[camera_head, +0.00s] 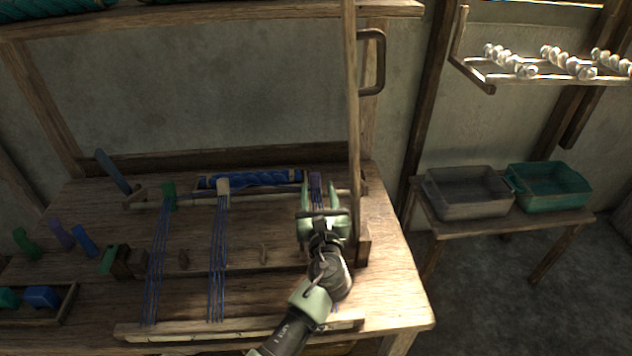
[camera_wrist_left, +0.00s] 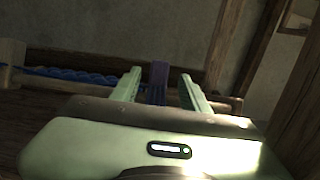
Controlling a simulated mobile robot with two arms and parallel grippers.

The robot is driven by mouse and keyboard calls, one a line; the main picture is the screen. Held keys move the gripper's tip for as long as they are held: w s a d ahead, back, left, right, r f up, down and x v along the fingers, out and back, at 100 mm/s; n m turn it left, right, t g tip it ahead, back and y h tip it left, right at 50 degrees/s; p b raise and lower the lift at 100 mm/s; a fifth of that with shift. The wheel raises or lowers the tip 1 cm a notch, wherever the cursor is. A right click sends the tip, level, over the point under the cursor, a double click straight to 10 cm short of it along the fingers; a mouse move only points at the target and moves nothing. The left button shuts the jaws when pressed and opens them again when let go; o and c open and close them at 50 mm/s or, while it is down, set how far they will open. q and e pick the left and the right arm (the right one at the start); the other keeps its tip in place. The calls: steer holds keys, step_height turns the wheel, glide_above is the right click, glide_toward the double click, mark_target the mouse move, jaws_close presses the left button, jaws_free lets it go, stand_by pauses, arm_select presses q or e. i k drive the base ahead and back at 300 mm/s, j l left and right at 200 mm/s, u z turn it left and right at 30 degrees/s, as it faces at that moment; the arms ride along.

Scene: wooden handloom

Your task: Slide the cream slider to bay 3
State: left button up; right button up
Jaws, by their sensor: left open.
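The cream slider (camera_head: 223,187) sits on the loom's back rail, with blue threads running down from it toward the front. A green slider (camera_head: 169,194) is left of it. A purple slider (camera_head: 316,179) is on the right part of the rail. My left gripper (camera_head: 319,190) is open at the purple slider, well right of the cream one. In the left wrist view, the purple slider (camera_wrist_left: 158,80) stands between the two spread fingers (camera_wrist_left: 160,85); contact cannot be told. My right gripper is not in view. Bay numbers cannot be read.
A tall wooden post (camera_head: 352,130) rises just right of my left gripper. A blue yarn roll (camera_head: 255,180) lies behind the rail. Grey (camera_head: 467,192) and teal bins (camera_head: 550,185) are on a side table.

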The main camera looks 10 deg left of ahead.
mark_target(223, 184)
steer(key=k+l, duration=0.2)
steer(key=k, duration=0.3)
steer(key=k+l, duration=0.2)
steer(key=k, duration=0.25)
